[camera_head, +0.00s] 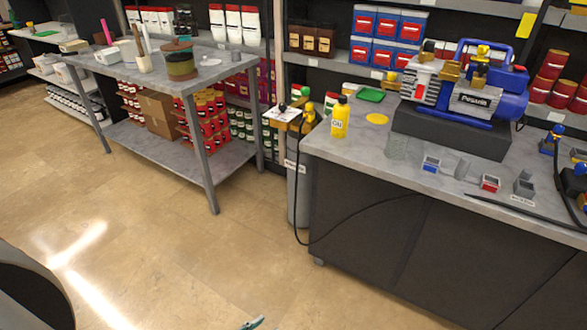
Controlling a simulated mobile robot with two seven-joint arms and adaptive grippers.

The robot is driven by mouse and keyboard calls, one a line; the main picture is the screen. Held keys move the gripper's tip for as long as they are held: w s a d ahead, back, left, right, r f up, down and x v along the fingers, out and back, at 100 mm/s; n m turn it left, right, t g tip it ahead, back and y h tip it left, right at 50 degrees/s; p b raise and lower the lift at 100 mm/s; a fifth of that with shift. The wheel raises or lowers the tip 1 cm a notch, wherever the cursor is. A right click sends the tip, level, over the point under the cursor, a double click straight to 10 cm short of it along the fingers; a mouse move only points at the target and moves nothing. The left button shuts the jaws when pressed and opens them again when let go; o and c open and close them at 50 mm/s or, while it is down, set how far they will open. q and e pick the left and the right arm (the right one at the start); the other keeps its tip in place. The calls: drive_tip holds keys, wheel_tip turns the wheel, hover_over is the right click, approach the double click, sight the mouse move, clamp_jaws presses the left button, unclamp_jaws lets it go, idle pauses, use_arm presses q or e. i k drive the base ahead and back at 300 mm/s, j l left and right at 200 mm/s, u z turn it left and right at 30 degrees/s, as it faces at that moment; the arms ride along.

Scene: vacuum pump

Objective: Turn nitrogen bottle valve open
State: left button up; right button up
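The nitrogen bottle (299,195) is a grey upright cylinder on the floor, in the gap between the grey shelf table and the workbench. Brass-yellow valve fittings (308,112) sit at its top, with a small dark knob (282,108) to their left. A white tag or sheet lies by the knob. A thin black hose hangs down the bottle's front and runs right across the bench front. Whether the valve is open or shut is too small to tell. I see neither of my grippers clearly in the head view, and nothing touches the bottle.
The workbench (345,150) on the right carries a yellow oil bottle (340,118), a blue vacuum pump (478,98) on a dark block and small parts. A shelf table (215,85) stands left. Tan floor (190,255) in front is clear. A small teal-tipped object (252,323) shows at the bottom edge.

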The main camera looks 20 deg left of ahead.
sight(306, 90)
drive_tip(key=j, duration=0.55)
drive_tip(key=i+j+u, duration=0.1)
drive_tip(key=j, duration=0.4)
drive_tip(key=i+j, duration=0.1)
drive_tip(key=j, duration=0.45)
drive_tip(key=i+j+z, duration=0.2)
drive_tip(key=i+j, duration=0.2)
drive_tip(key=i+j+z, duration=0.2)
drive_tip(key=i+j, duration=0.2)
drive_tip(key=i+j+z, duration=0.2)
drive_tip(key=i+j, duration=0.15)
drive_tip(key=j, duration=0.2)
